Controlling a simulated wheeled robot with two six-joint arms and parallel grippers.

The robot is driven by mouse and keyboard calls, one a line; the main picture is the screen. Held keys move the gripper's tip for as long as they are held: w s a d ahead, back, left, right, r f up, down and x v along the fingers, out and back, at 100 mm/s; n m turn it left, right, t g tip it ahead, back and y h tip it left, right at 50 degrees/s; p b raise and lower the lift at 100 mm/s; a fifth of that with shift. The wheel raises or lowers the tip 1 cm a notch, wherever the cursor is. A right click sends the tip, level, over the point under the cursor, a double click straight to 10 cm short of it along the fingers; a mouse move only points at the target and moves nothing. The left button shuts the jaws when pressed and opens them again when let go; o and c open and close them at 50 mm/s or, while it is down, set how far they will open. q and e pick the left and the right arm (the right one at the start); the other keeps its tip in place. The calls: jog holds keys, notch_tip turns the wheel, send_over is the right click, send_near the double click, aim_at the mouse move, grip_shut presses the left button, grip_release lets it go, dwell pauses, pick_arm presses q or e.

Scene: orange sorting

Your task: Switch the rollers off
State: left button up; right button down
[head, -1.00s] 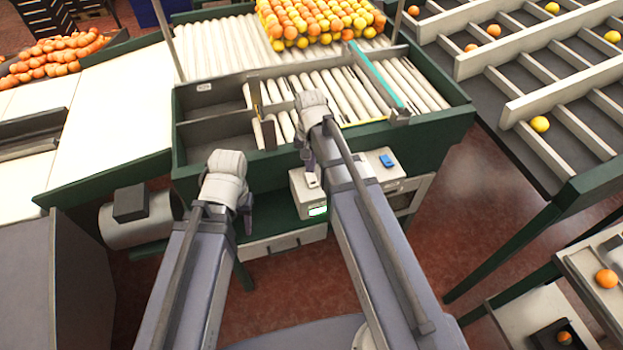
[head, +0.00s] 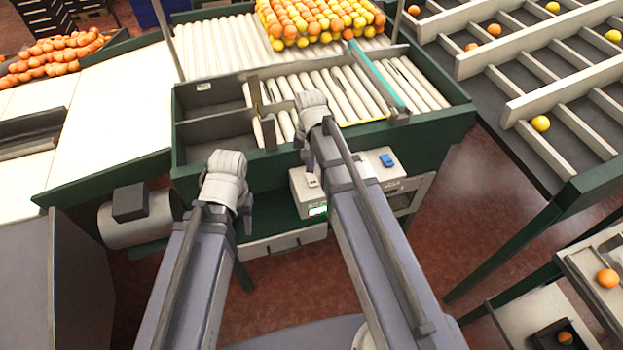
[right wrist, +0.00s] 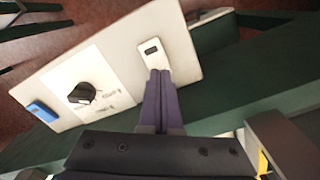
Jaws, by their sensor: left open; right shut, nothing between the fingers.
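The roller table's control box (head: 300,200) is on the green front wall, with a small green-lit display (head: 318,211) on its front. In the right wrist view its top face carries a white rocker switch (right wrist: 152,51), a black rotary knob (right wrist: 82,93) and a blue button (right wrist: 41,111). My right gripper (right wrist: 160,76) is shut and empty, its fingertips at the near end of the white switch; I cannot tell whether they touch it. My left gripper (head: 247,215) is open and empty, left of the box. The white rollers (head: 325,92) lie behind.
Oranges and lemons (head: 318,20) are massed at the rollers' far end. A green-framed wall (head: 420,120) edges the roller bed. A sloped rack (head: 530,90) with scattered fruit stands at right. A grey motor (head: 140,218) sits below left.

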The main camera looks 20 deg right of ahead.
jog(key=shift+f+b, duration=0.65)
jog(key=shift+f, duration=0.05)
jog(key=shift+r, duration=0.1)
notch_tip(320, 180, up, 7)
jog(key=p, duration=0.7)
dwell(0.4)
dwell(0.4)
jog(key=s+n, duration=0.5)
jog(key=s, duration=0.3)
jog(key=s+a+f+n+h+b, duration=0.1)
jog(key=s+a+f+n+b, duration=0.3)
jog(key=a+f+b, duration=0.6)
notch_tip(320, 180, down, 3)
jog(key=s+b, duration=0.2)
jog(key=b, duration=0.1)
jog(key=shift+s+a, duration=0.15)
jog(key=shift+a, duration=0.1)
